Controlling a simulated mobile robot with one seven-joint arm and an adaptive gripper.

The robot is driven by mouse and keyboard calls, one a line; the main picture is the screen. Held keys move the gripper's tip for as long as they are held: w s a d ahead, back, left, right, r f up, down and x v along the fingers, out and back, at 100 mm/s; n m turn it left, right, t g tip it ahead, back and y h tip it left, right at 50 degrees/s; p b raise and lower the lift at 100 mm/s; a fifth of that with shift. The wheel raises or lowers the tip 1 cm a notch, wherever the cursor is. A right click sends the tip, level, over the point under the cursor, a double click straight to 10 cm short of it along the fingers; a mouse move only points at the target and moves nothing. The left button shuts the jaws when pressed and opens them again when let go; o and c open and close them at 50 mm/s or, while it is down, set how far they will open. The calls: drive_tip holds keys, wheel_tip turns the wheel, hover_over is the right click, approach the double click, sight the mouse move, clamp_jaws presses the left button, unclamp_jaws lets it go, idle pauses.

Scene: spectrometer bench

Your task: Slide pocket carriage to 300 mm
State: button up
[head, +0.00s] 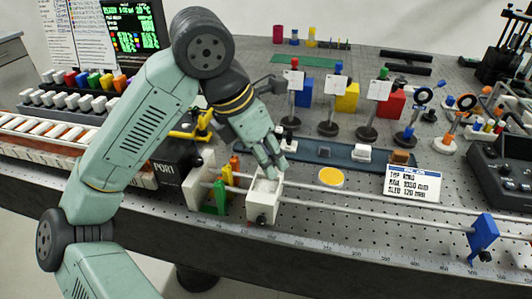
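The pocket carriage (263,208), a white open-topped block with a dark knob on its front, sits on two pale rails (360,217) left of the middle. A graduated scale (330,249) runs along the bench's front edge below it; its numbers are too small to read surely at the carriage. My gripper (277,172) points down at the carriage's top, over its back right side. The fingertips overlap the carriage in this view. I cannot tell whether they touch it, or whether they are open or shut.
A green plate (221,196) and an orange plate (235,167) stand left of the carriage. A blue end block (483,233) stands far right on the rails. The rails between look clear. A white label card (413,183) and a yellow disc (331,177) lie behind them.

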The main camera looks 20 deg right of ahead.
drive_tip(key=shift+c, duration=0.4)
clamp_jaws()
idle(0.4)
